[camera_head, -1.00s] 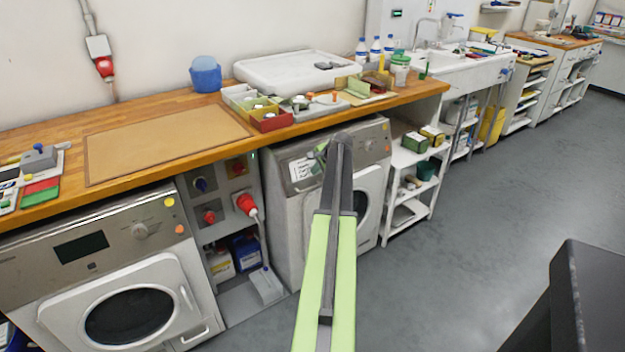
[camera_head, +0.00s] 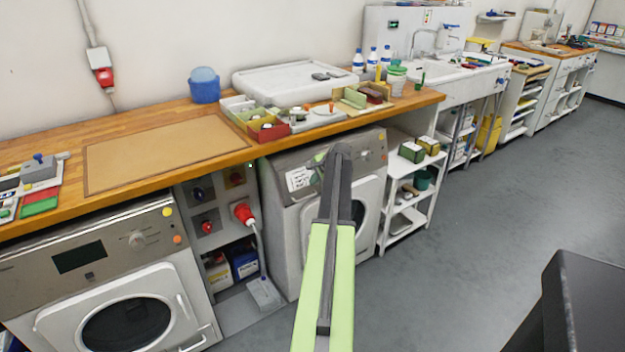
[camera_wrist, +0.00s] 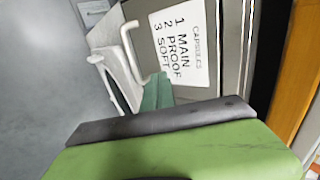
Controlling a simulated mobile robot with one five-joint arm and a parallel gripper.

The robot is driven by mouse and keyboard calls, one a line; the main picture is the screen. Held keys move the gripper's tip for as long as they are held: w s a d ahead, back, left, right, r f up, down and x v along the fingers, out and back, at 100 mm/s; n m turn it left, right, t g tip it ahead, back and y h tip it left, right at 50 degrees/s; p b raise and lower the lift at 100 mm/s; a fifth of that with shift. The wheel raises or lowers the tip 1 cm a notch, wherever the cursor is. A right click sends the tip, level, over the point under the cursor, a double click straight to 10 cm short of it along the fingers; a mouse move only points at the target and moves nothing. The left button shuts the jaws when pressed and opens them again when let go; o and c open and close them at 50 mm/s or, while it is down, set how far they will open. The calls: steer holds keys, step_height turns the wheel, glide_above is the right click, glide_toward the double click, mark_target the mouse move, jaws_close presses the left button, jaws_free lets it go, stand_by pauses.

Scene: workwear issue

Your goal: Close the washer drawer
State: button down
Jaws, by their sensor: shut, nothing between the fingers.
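The grey-fronted washer (camera_head: 286,222) stands under the wooden worktop, behind my arm. My gripper (camera_head: 341,150) is shut and empty, in front of the washer's upper panel. In the wrist view its dark fingers (camera_wrist: 160,122) lie close to the drawer; I cannot tell whether they touch.
A second washer (camera_head: 85,260) stands at the left, with a socket panel (camera_head: 205,200) between the two. The worktop (camera_head: 200,110) overhangs the washer front. A white shelf rack (camera_head: 400,208) stands to the right. The grey floor (camera_head: 480,230) there is clear.

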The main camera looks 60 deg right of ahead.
steer(key=s+f+p+v, duration=0.1)
steer(key=p+v, duration=0.7)
steer(key=v, duration=0.3)
steer(key=w+a+r+n+y+p, duration=0.1)
steer(key=w+a+n, duration=0.1)
steer(key=w+a, duration=0.65)
steer(key=w+a+r+n+y+p, duration=0.1)
steer(key=w+a, duration=0.5)
steer(key=w, duration=0.5)
steer(key=w+a+n+y+p, duration=0.15)
steer(key=w+a, duration=0.25)
steer(key=a, duration=0.5)
steer(key=w+a+r+n, duration=0.1)
steer(key=w+a+n, duration=0.1)
steer(key=w+a, duration=0.5)
steer(key=w+a+n+y, duration=0.1)
steer(key=w+a+n, duration=0.1)
steer(key=a, duration=0.9)
steer(key=s+a+n+g+y+p, duration=0.2)
steer(key=a+n, duration=0.5)
steer(key=a, duration=2)
steer(key=s+a+n+g+h+p, duration=0.1)
steer(key=s+a+n+g+h, duration=0.2)
steer(key=s+a, duration=0.5)
steer(key=s+d+n+g, duration=0.1)
steer(key=s+d+n, duration=0.1)
steer(key=s+n, duration=0.2)
steer(key=shift+s+f+n+g, duration=0.35)
steer(key=shift+s+f+g, duration=0.05)
steer(key=shift+s, duration=0.8)
